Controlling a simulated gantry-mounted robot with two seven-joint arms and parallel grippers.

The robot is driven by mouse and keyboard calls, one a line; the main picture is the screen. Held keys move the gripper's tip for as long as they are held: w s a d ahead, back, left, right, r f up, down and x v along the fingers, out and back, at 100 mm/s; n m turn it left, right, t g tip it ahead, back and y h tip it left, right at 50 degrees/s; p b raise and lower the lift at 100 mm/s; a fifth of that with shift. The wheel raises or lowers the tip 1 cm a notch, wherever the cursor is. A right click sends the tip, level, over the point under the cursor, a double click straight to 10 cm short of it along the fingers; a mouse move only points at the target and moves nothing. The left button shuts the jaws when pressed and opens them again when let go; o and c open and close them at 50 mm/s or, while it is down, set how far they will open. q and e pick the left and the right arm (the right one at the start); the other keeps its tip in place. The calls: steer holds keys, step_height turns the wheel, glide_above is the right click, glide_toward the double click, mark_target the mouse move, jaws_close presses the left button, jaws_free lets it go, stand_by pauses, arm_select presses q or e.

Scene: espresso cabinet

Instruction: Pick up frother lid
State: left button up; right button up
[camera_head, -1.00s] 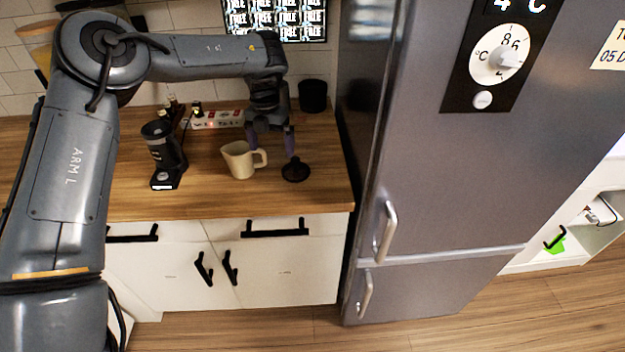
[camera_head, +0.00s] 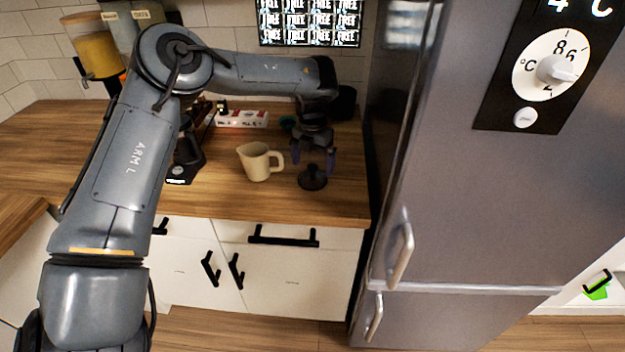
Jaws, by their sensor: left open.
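The frother lid (camera_head: 313,183), a dark round disc with a raised knob, lies on the wooden counter near its front edge, left of the fridge. My right gripper is not in view.
A black appliance (camera_head: 187,160) stands left of the jug, partly behind my left arm. A white and red power strip (camera_head: 242,119) and a black container (camera_head: 344,103) are at the back. The tall grey fridge (camera_head: 440,180) bounds the counter on the right.

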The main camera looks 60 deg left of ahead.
mark_target(312, 166)
arm_select(q)
step_height(312, 166, down, 4)
steer(key=shift+s+d+f+b, duration=0.1)
steer(key=shift+b, duration=0.45)
steer(key=shift+c, duration=0.5)
steer(key=c, duration=0.6)
